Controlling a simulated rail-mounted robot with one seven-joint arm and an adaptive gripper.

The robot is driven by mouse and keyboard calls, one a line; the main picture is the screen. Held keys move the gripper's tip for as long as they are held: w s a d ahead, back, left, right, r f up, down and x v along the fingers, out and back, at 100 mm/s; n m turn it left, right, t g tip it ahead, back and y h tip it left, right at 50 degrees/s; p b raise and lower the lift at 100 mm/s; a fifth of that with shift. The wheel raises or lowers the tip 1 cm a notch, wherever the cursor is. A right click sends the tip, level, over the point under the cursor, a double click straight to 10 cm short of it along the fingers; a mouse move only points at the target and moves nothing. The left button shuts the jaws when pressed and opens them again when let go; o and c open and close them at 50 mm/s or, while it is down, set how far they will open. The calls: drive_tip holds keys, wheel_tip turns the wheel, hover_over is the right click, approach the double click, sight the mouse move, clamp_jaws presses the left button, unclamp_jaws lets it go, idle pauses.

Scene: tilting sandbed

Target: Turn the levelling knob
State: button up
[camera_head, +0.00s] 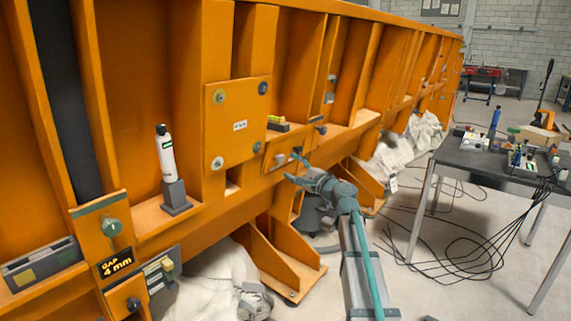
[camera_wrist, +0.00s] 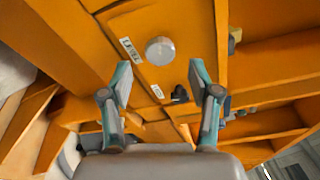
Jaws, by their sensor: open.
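The levelling knob is a round pale-grey knob (camera_wrist: 159,51) on an orange panel in the wrist view, beside a white label (camera_wrist: 130,50) that seems to read LEVEL. In the head view the knob (camera_head: 280,159) shows small on the orange frame, just left of my gripper (camera_head: 292,168). In the wrist view my gripper (camera_wrist: 161,78) is open, its two teal-tipped fingers apart and empty. The knob appears between and beyond the fingertips. I cannot tell the exact gap, but no finger appears to touch it.
A small dark knob (camera_wrist: 180,94) with a white label sits near the right finger. Orange ribs flank the panel. In the head view, a white bottle (camera_head: 166,152) stands on the ledge. A dark table (camera_head: 470,160) with cables stands right. White sacks (camera_head: 395,150) lie along the frame.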

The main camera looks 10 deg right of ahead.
drive_tip(key=v, duration=0.6)
drive_tip(key=shift+s+d, duration=0.25)
